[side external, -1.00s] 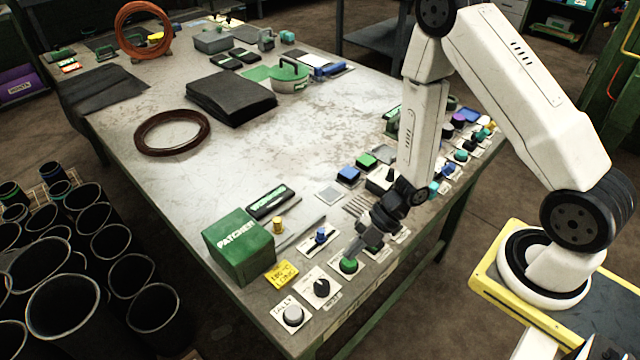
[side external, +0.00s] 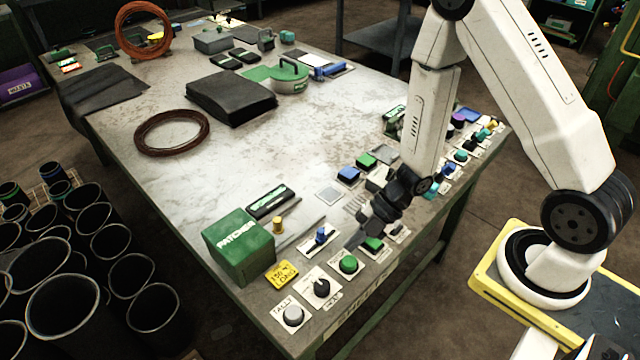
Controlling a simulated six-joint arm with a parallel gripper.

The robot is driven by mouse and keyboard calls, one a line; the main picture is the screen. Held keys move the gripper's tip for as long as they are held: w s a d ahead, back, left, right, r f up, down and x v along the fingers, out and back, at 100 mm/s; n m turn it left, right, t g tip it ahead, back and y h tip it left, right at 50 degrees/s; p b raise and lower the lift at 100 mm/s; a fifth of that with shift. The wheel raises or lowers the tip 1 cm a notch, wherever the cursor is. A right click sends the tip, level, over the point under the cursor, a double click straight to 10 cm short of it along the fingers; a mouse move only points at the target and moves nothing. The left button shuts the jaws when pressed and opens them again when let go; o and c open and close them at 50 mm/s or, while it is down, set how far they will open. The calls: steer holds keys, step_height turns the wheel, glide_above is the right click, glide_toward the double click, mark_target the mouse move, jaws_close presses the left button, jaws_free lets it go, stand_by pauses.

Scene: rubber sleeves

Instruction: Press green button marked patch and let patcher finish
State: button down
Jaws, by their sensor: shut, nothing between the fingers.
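The green box lettered PATCHER (side external: 236,252) stands on the near left part of the bench. A round green button (side external: 348,264) on a white plate sits to its right, near the bench's front edge; its label is too small to read. A squarer green button (side external: 374,243) sits just up and right of it, its label also unreadable. My gripper (side external: 354,241) is shut and empty, pointing down and left. Its tips are behind the round button in the picture, apart from it; their exact height above the bench is unclear.
A brown ring (side external: 172,132) and black sheets (side external: 231,97) lie farther back. The bench middle is clear.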

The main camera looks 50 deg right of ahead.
steer(key=shift+r, duration=1.35)
steer(key=w+d+r+m+t+h, duration=0.3)
steer(key=w+d+r+m+h, duration=0.4)
steer(key=m, duration=0.5)
steer(key=s+r+m+g+h, duration=0.1)
steer(key=s+r+m+g, duration=0.2)
steer(key=s+m, duration=0.6)
step_height(320, 180, up, 2)
steer(key=shift+m+h, duration=0.4)
steer(key=shift+m, duration=0.8)
